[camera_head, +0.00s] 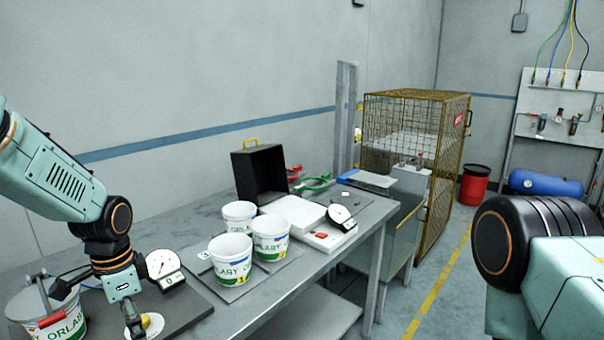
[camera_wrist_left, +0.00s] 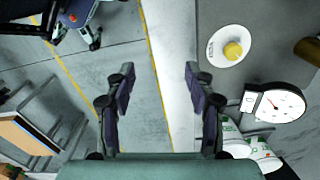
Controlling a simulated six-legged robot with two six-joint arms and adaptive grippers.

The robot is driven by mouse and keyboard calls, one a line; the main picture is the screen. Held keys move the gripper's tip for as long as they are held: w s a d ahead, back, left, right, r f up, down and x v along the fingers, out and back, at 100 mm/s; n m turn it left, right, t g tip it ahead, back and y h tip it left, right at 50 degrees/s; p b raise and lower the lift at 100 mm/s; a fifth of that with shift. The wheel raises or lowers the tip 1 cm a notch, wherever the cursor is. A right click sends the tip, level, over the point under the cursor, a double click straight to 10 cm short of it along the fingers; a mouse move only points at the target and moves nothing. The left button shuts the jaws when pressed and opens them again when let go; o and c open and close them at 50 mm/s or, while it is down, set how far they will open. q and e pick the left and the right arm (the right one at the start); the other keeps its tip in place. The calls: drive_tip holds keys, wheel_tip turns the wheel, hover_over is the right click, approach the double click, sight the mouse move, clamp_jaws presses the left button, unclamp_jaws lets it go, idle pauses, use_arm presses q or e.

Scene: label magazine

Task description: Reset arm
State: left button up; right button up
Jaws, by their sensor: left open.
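My left arm comes in from the left in the head view. Its gripper (camera_head: 135,322) points down over the front left of the workbench, next to a white disc with a yellow knob (camera_head: 152,323). In the left wrist view the two dark fingers (camera_wrist_left: 160,95) stand wide apart with nothing between them. The bench edge and floor show beyond them, and the white disc with its yellow knob (camera_wrist_left: 232,50) lies to the right of the fingers. My right arm shows at the right of the head view; its gripper is out of view.
A labelled bucket (camera_head: 65,318) with a red handle grip stands at the far left. A dial gauge (camera_head: 161,264) is beside my left arm. Several white tubs (camera_head: 231,258) and a black open box (camera_head: 260,172) stand farther along. A yellow mesh cage (camera_head: 447,150) stands behind the bench.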

use_arm(q)
drive_tip(key=s+d+f+n+h, duration=0.1)
drive_tip(key=s+d+f+n, duration=0.25)
drive_tip(key=s+f, duration=0.45)
drive_tip(key=s+d+f+n, duration=0.2)
drive_tip(key=s+d+f, duration=0.2)
drive_tip(key=s+f, duration=0.45)
drive_tip(key=s+d+f+n+y, duration=0.1)
drive_tip(key=s+f+n, duration=0.15)
drive_tip(key=s, duration=0.55)
drive_tip(key=s+f+n, duration=0.2)
drive_tip(key=s+f, duration=0.1)
drive_tip(key=s, duration=0.5)
wheel_tip(320, 180, down, 17)
drive_tip(key=b, duration=1.7)
drive_tip(key=shift+w+b, duration=0.25)
drive_tip(key=shift+b, duration=0.05)
use_arm(e)
wheel_tip(320, 180, down, 18)
drive_tip(key=shift+d+r, duration=0.15)
drive_tip(key=shift+d, duration=0.05)
use_arm(q)
drive_tip(key=shift+r, duration=0.1)
